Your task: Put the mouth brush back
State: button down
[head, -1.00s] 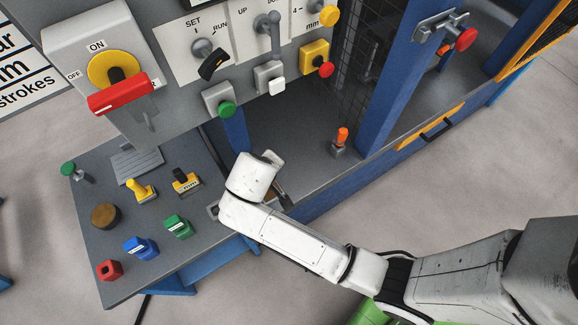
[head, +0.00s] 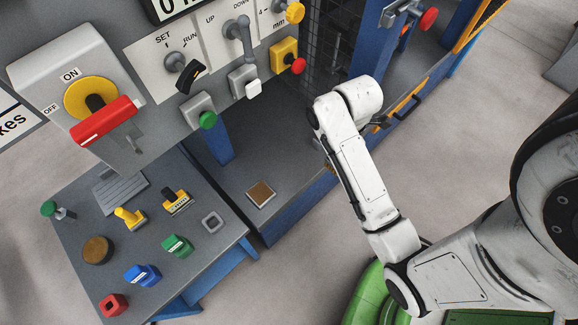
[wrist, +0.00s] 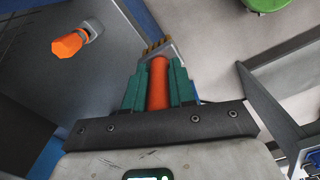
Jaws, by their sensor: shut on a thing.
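In the wrist view my gripper (wrist: 158,88) is shut on the mouth brush (wrist: 158,80), around its orange handle. The brush's grey head with tan bristles sticks out past the green fingers. In the head view the gripper and brush are mostly hidden behind my white wrist, over the machine's right side. A small grey square holder (head: 212,221) with a dark opening stands on the side table (head: 215,252), at its right edge. I cannot tell whether it belongs to the brush.
The table holds blue (head: 142,275), green (head: 178,245) and red (head: 113,305) blocks, and yellow tools. A control panel (head: 155,80) overhangs. An orange-topped part (wrist: 70,45) stands left of the gripper in the wrist view.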

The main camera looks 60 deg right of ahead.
jog(key=shift+w+a+f+p, duration=0.15)
jog(key=shift+w+a+f, duration=0.15)
jog(key=shift+w+f, duration=1.9)
jog(key=shift+w+a+f+p, duration=0.1)
jog(key=shift+w+a+f, duration=0.2)
jog(key=shift+w+f, duration=1.9)
jog(key=shift+w+a+f+p, duration=0.15)
jog(key=shift+w+a+f, duration=0.15)
jog(key=shift+w+f, duration=1.9)
jog(key=shift+w, duration=0.15)
jog(key=c, duration=0.9)
grip_release()
jog(key=shift+c, duration=0.2)
jog(key=shift+r, duration=0.1)
